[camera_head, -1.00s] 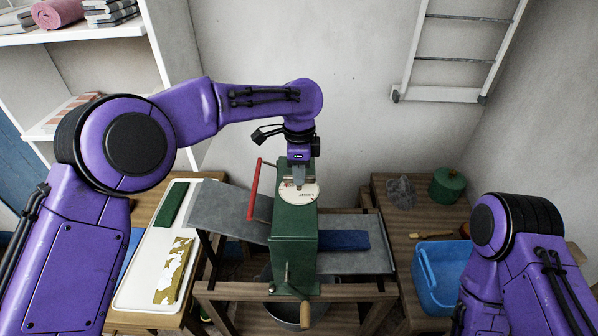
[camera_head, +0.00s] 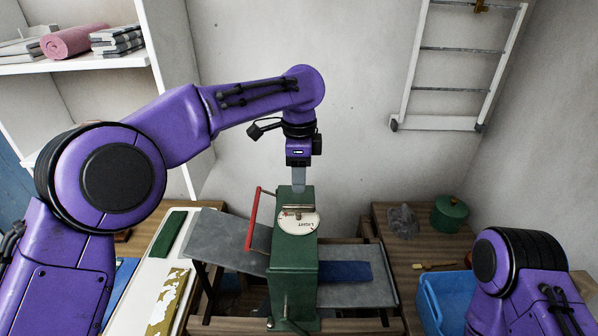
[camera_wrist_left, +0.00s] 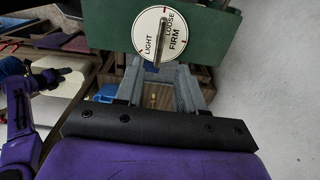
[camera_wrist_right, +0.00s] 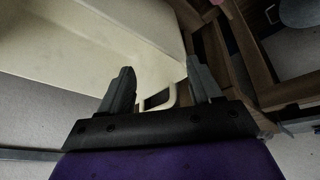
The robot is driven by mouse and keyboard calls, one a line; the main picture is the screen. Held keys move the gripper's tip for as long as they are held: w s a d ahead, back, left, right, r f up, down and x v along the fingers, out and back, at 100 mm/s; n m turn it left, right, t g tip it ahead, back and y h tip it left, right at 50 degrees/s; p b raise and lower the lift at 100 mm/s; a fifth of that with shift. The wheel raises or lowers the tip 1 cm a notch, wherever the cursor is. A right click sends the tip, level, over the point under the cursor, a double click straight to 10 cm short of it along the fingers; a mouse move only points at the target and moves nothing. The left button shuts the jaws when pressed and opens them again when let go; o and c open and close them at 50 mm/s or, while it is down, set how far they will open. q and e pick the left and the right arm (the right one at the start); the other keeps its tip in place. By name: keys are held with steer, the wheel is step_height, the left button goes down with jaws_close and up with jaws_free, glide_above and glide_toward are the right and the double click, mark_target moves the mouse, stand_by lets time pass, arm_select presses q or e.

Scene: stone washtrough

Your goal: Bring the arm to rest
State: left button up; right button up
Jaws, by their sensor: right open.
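My left gripper (camera_head: 298,184) hangs from the purple arm, pointing down just above the top of the green machine (camera_head: 293,258). In the left wrist view its two grey fingers (camera_wrist_left: 160,68) stand apart with nothing between them. The machine's white round dial (camera_head: 306,227), marked LIGHT, LOOSE and FIRM, with a metal pointer, lies just beyond the fingertips.
A red lever (camera_head: 253,218) sticks up beside the machine, and a grey sloping board (camera_head: 228,238) lies to its left. A blue tub (camera_head: 440,300), a green lidded pot (camera_head: 449,213) and a grey lump (camera_head: 403,221) are on the right bench. A white shelf (camera_head: 75,65) stands at left.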

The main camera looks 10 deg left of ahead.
mark_target(299, 205)
arm_select(q)
step_height(299, 205, up, 3)
steer(key=shift+f, duration=0.15)
step_height(299, 205, down, 11)
steer(key=shift+r+p, duration=0.1)
steer(key=shift+p, duration=0.65)
steer(key=shift+n, duration=0.5)
arm_select(e)
steer(key=shift+r, duration=0.65)
